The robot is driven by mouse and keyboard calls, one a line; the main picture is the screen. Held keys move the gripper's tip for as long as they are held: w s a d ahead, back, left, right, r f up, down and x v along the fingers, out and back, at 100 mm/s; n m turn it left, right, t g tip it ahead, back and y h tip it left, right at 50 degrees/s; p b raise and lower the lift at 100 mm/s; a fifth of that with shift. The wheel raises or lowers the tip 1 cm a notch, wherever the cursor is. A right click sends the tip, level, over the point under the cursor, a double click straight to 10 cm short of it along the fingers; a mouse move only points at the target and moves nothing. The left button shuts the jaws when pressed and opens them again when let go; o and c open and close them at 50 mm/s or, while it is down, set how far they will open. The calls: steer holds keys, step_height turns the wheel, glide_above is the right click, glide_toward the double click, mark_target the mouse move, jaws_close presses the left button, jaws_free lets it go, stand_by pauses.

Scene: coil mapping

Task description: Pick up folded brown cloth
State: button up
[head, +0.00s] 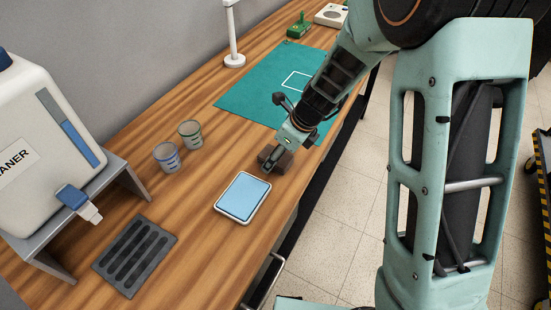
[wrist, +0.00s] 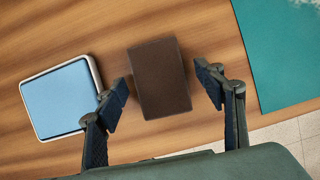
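The folded brown cloth (wrist: 159,80) is a dark brown rectangular block lying on the wooden bench. In the head view the brown cloth (head: 284,165) shows beside the fingers, partly hidden by my gripper (head: 274,160). In the wrist view my gripper (wrist: 166,95) is open, with one finger on each side of the cloth. A gap shows between the cloth and each finger. I cannot tell how high the fingertips are above the bench.
A white tray with a blue pad (head: 243,198) lies close to the left finger. A green mat (head: 255,99) lies beyond. Two cups (head: 167,157), a dark slotted grate (head: 135,256) and a cleaner container (head: 45,140) on a stand are to the left. The bench edge is close by.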

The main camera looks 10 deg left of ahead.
steer(key=c, duration=1)
steer(key=shift+r, duration=0.15)
step_height(320, 180, up, 10)
steer(key=shift+f+p, duration=0.1)
steer(key=shift+p, duration=0.95)
